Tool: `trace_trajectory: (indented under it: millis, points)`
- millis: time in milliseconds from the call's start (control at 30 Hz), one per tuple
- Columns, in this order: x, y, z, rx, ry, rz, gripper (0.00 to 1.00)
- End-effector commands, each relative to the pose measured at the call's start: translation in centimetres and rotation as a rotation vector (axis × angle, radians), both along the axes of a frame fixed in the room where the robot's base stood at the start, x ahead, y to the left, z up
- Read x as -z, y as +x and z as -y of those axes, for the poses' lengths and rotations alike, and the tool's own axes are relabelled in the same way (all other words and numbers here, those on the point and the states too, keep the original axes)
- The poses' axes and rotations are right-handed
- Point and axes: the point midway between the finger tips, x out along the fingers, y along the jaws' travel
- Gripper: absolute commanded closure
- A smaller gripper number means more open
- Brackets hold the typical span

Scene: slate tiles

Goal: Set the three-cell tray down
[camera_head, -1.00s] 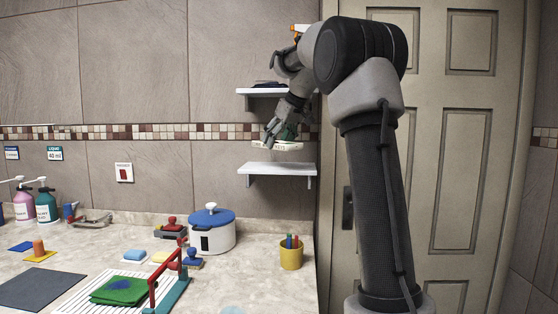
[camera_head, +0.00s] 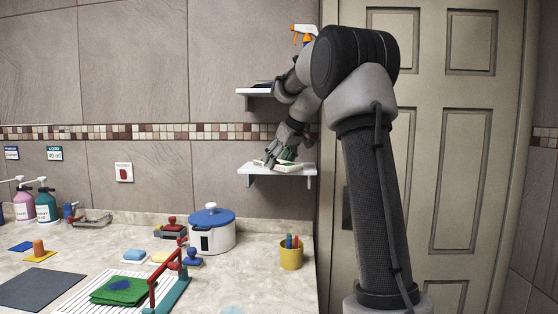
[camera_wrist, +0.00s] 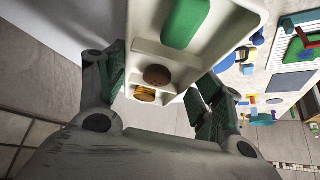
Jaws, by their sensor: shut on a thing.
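The three-cell tray (camera_head: 287,168) is cream white and sits at the lower white wall shelf (camera_head: 262,181), level with its top. I cannot tell for certain whether it bears fully on the shelf. In the wrist view the tray (camera_wrist: 222,62) holds a green block (camera_wrist: 186,22) in one cell and a brown round item (camera_wrist: 157,75) and an orange-brown round item (camera_wrist: 145,94) nearer my gripper. My gripper (camera_head: 272,160) is shut on the tray's near end; its fingers (camera_wrist: 160,95) show on either side of it.
Below is the counter with a white pot (camera_head: 212,230), a yellow pen cup (camera_head: 291,254) and a red-and-teal rack (camera_head: 168,280). A door (camera_head: 448,150) is at right.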

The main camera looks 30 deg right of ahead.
Motion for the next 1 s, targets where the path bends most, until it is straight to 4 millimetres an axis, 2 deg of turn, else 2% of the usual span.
trace_trajectory:
  millis: [167, 200, 300, 333, 733, 867, 1000]
  points:
    - [0.0, 0.0, 0.0, 0.0, 0.0, 0.001, 0.63]
    - [0.2, 0.0, 0.0, 0.0, 0.0, 0.001, 0.31]
    - [0.1, 0.0, 0.0, 0.0, 0.0, 0.001, 0.13]
    - [0.1, 0.0, 0.0, 0.0, 0.0, 0.001, 0.11]
    - [-0.3, -0.1, 0.0, 0.0, 0.0, 0.001, 0.11]
    - [-1.9, -1.0, 0.3, 0.001, -0.001, 0.004, 0.11]
    - [-4.5, -2.7, 0.7, 0.002, -0.001, 0.004, 0.11]
